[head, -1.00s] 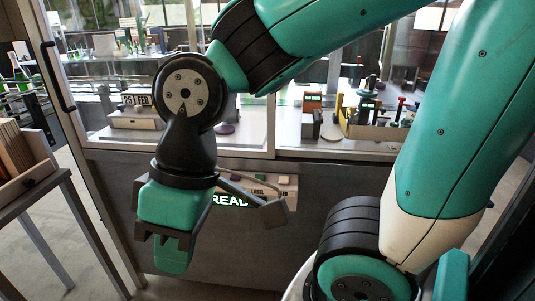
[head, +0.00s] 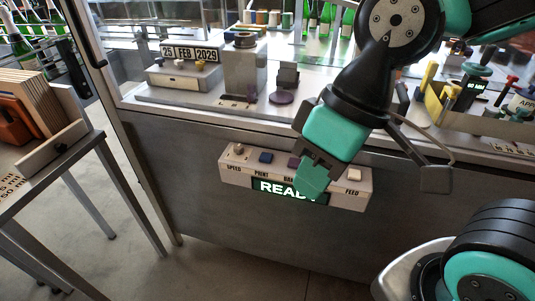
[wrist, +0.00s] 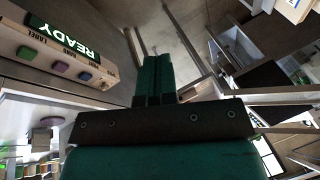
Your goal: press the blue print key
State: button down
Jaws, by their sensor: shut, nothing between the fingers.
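The blue print key (head: 266,157) sits on top of a pale control box (head: 227,172), above the label PRINT. It also shows in the wrist view (wrist: 85,77), beside a purple key (wrist: 60,67). My gripper (head: 311,186) is shut and empty, its fingers together. In the head view it lies to the right of the blue key and overlaps the lit READY display (head: 268,187), hiding its end and part of the key row. In the wrist view, my shut fingers (wrist: 157,62) point past the box, apart from the keys.
The box also has a SPEED knob (head: 238,149) at the left and a white FEED key (head: 355,174) at the right. Behind it is a machine deck with a date display (head: 190,52). A side table (head: 95,145) stands at left. Floor in front of the box is clear.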

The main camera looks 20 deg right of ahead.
jog(key=w+m+t+y+p, duration=0.1)
jog(key=w+m+p, duration=0.1)
jog(key=w+m, duration=0.55)
jog(key=m+t+p, duration=0.5)
jog(key=m+t, duration=0.2)
jog(key=m, duration=1.3)
send_over(266, 157)
notch_tip(266, 157, down, 11)
jog(key=shift+r+n, duration=0.15)
jog(key=shift+n, duration=0.1)
notch_tip(266, 157, down, 9)
jog(key=b, duration=0.7)
jog(key=shift+r, duration=0.1)
jog(key=shift+f+b, duration=0.3)
jog(key=shift+f, duration=0.1)
